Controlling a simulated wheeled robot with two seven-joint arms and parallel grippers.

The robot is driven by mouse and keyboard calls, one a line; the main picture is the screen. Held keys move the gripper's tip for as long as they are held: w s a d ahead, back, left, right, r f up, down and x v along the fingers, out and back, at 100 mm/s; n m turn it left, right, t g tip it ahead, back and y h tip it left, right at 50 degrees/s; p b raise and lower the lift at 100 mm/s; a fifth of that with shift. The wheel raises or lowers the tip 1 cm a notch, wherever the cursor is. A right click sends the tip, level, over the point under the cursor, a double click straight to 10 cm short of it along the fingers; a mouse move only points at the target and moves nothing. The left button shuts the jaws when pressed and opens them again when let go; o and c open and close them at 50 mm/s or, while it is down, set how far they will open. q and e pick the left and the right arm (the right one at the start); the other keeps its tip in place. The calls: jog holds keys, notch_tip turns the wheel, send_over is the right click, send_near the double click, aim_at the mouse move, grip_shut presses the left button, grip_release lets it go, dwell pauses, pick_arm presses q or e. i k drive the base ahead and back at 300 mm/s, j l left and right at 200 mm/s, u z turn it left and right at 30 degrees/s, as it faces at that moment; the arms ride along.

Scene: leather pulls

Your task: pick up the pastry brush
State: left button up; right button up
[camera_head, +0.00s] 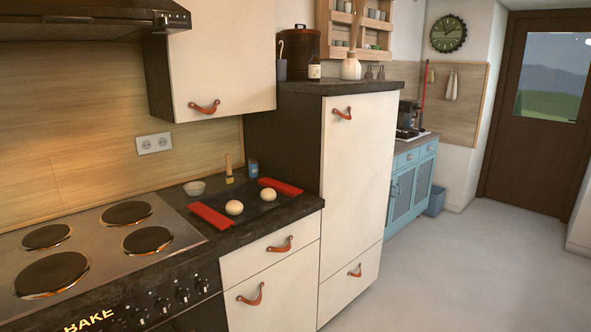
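The pastry brush (229,168) stands upright on the dark countertop, behind a dark tray and near the wooden backsplash. It has a light wooden handle at the top and a yellowish lower end. Neither of my grippers is in the camera_head view, so I cannot see whether they are open or shut.
A dark tray with red handles (211,216) holds two dough balls (234,207). A small bowl (194,188) and a blue can (253,168) stand near the brush. The stove (95,255) is left, a tall cabinet (352,190) right. The floor (470,270) is clear.

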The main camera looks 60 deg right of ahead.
aim_at(230, 179)
jog(key=z, duration=1.35)
jog(key=i+l, duration=0.15)
jog(key=l, duration=0.2)
